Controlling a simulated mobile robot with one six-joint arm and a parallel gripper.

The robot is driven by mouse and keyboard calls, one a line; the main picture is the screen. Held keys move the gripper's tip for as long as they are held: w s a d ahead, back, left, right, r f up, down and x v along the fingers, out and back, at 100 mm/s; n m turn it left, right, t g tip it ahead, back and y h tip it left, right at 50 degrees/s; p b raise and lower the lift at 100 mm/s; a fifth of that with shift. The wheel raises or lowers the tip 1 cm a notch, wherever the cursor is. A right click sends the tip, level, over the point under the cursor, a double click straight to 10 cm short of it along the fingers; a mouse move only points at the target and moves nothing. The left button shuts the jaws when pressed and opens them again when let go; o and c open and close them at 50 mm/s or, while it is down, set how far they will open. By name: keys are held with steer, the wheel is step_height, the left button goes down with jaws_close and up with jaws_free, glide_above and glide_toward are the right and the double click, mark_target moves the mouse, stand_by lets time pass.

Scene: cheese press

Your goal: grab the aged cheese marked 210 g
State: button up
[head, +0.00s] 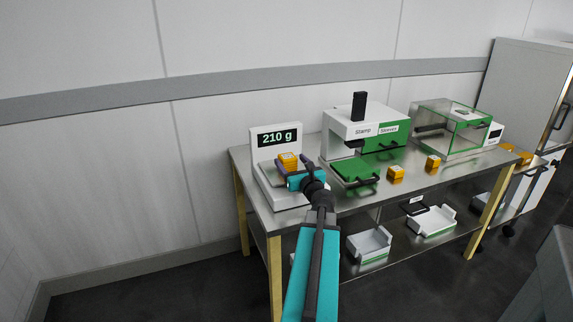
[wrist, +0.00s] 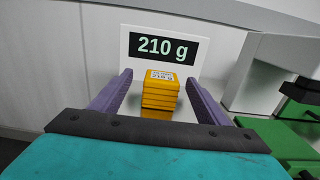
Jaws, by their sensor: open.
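The aged cheese (wrist: 160,92) is a yellow-orange block with a white label reading 210 g. It rests on the white scale (head: 267,186), whose black display (head: 278,138) reads 210 g; the display also shows in the wrist view (wrist: 161,47). In the head view the cheese (head: 287,161) shows just behind my gripper. My gripper (wrist: 158,92) is open, with one purple finger on each side of the cheese in the wrist view. A gap shows on both sides. I cannot tell how far the fingers reach along it.
Right of the scale stands the white and green stamp press (head: 355,124) with a green tray (head: 354,172). Other yellow blocks (head: 396,172) (head: 433,162) lie on the metal table (head: 345,203). A green glass-sided box (head: 451,128) stands further right. White trays (head: 369,243) (head: 431,222) sit on the lower shelf.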

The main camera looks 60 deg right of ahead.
mark_target(287, 156)
steer(key=shift+w+d, duration=0.1)
stand_by(0.3)
steer(key=shift+d+f+x, duration=0.1)
steer(key=shift+x, duration=0.7)
steer(key=shift+d+f+x, duration=0.1)
steer(key=shift+x, duration=1.45)
